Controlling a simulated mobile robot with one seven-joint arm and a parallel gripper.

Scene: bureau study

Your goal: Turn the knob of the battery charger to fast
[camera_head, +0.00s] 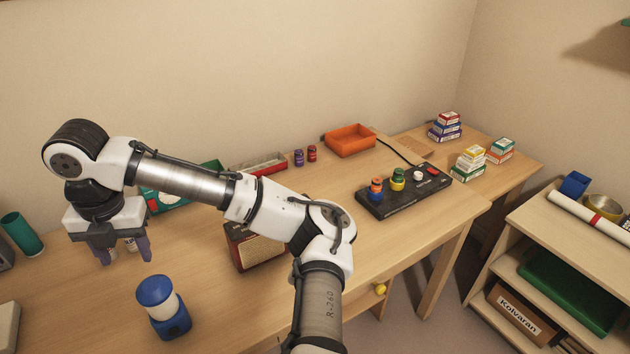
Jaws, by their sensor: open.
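The black slab with a cable at its back looks like the battery charger (381,207); it lies on the right part of the desk. An orange-and-blue piece and a green-and-yellow piece stand on it. My gripper (123,257) is open at the far left, pointing down over the desk, well away from the charger. A small pale thing shows behind its fingers; I cannot tell whether it is between them.
A blue lantern-like thing (163,308) stands in front of my gripper, a green cup (22,234) to its left. A red-fronted box (262,252) stands partly behind my arm. An orange tray (350,141) and small jars (299,158) stand behind.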

